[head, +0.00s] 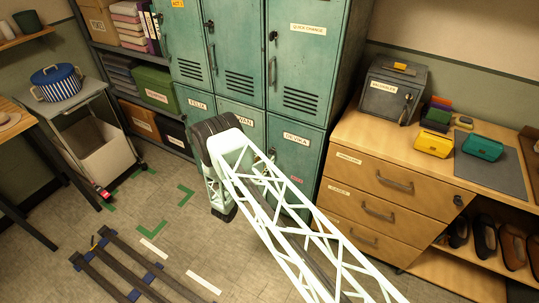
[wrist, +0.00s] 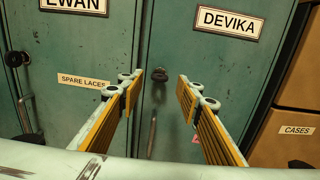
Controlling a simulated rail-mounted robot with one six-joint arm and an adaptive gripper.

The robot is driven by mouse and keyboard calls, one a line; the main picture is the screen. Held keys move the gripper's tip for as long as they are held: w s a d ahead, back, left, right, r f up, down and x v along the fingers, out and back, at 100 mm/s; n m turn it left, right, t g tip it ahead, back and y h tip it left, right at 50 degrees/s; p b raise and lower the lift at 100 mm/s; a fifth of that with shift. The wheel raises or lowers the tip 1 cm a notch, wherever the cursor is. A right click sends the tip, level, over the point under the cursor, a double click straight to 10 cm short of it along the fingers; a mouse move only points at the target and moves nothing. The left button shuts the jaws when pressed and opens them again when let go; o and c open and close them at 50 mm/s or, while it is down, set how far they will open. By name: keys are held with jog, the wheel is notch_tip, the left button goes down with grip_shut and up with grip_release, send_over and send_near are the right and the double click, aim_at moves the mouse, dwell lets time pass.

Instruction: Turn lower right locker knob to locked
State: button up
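The lower right locker (head: 300,160) is teal with a DEVIKA label. It also fills the right half of the wrist view (wrist: 225,75). Its small dark knob (wrist: 159,75) is on the door's left side, with a narrow part hanging below it. Which setting it points to is too small to tell. My gripper (wrist: 160,82) is open, with its two yellow-padded fingers either side of the knob in the picture. I cannot see contact. In the head view my arm hides the gripper's fingers.
A vertical door handle (wrist: 152,135) hangs below the knob. The EWAN locker (wrist: 75,60), with its own dark knob, is to the left. A wooden drawer unit (head: 375,190) stands close on the right. Floor with green and white markings is open at left.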

aim_at(270, 153)
jog(key=shift+x, duration=2.45)
jog(key=shift+c, duration=0.5)
jog(key=c, duration=0.7)
